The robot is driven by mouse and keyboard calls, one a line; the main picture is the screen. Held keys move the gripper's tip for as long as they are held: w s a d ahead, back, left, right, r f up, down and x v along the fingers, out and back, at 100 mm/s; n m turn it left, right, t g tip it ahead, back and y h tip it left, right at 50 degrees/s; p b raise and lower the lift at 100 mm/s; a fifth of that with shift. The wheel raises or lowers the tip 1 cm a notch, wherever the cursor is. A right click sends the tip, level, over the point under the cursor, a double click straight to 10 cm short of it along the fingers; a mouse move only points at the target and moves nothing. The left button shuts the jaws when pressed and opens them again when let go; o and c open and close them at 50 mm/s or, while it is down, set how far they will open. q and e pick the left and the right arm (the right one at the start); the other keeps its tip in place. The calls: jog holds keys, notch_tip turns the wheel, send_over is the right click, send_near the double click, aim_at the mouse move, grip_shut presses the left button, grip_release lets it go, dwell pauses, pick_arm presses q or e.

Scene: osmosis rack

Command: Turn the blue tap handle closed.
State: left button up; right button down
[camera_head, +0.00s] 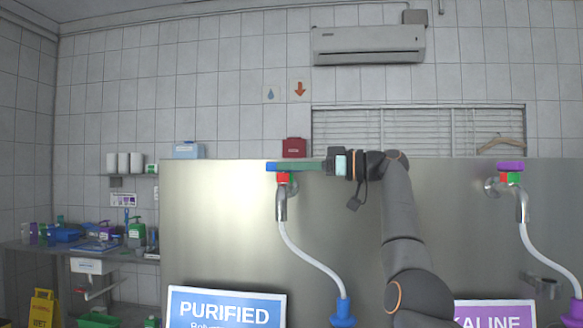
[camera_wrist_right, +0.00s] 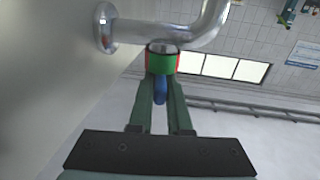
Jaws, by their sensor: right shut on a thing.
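The blue tap handle (camera_head: 272,167) sits on top of the left tap (camera_head: 281,198), above a red and green collar (camera_head: 283,178). My right gripper (camera_head: 300,166) comes in from the right at handle height, with its green fingers shut on the blue handle. In the right wrist view the blue handle (camera_wrist_right: 160,92) lies between the two green fingers, just in front of the collar (camera_wrist_right: 162,60) and the metal spout (camera_wrist_right: 180,32). Much of the handle is hidden by the fingers. My left gripper is not in view.
A second tap with a purple handle (camera_head: 510,166) is at the right of the steel panel (camera_head: 220,230). A white hose (camera_head: 315,262) hangs from the left tap. A blue PURIFIED sign (camera_head: 226,308) stands below. A red box (camera_head: 294,147) shows behind the panel's top edge.

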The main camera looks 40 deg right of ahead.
jog(key=shift+r, duration=0.1)
jog(key=c, duration=0.9)
grip_release()
jog(key=shift+o, duration=0.2)
jog(key=v, duration=1.2)
jog(key=shift+s+b, duration=0.3)
jog(key=shift+b, duration=0.1)
jog(key=shift+d, duration=0.1)
